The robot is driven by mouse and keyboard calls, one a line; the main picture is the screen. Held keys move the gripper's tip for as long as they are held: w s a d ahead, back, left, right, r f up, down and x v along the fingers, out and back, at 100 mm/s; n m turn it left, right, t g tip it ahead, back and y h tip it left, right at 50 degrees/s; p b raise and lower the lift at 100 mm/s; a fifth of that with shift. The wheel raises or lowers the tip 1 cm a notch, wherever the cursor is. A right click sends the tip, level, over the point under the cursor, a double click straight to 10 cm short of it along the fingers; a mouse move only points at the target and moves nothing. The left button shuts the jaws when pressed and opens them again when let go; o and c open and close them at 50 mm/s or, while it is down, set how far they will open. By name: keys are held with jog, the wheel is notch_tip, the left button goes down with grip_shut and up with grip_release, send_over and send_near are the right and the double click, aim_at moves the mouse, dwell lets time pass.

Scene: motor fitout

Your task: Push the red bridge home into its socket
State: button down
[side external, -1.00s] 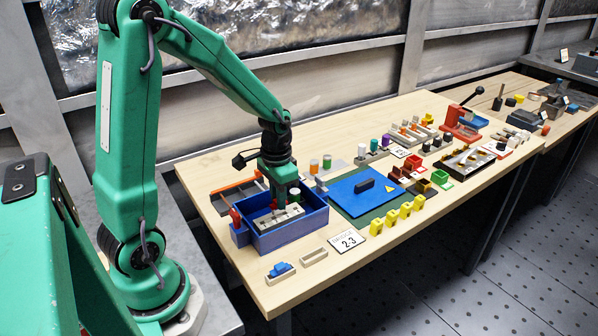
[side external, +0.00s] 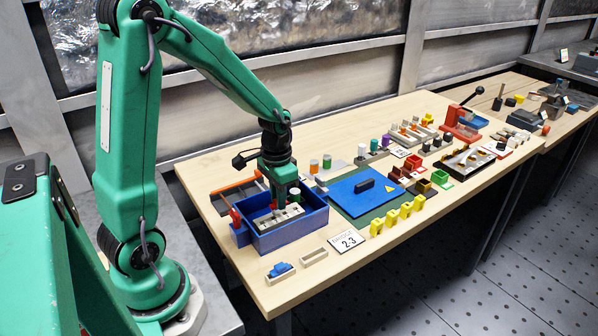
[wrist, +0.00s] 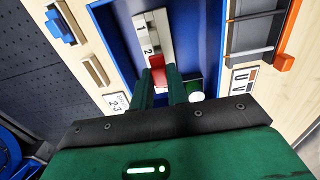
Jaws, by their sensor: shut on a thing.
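The red bridge (wrist: 157,68) is between the fingers of my gripper (wrist: 160,76) in the wrist view. My gripper (side external: 275,197) is shut on it and reaches down into the blue box. The bridge is at the near end of a pale grey block (wrist: 151,36) marked 1 and 2. In the side view this block (side external: 288,214) lies inside the blue box (side external: 292,236). My fingers cover part of the bridge, and its socket is hidden beneath it. I cannot tell how deep the bridge sits.
The box walls (wrist: 112,45) stand close around my gripper. A white-topped cylinder (wrist: 196,97) is inside the box, right of my fingers. A blue plate (side external: 362,196) lies to the right. A 2-3 card (side external: 348,241) and an empty tray (side external: 313,256) lie in front.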

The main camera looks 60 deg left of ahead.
jog(key=shift+f, duration=1.55)
jog(key=c, duration=1.3)
grip_release()
jog(key=shift+r, duration=0.1)
jog(key=shift+r, duration=3.8)
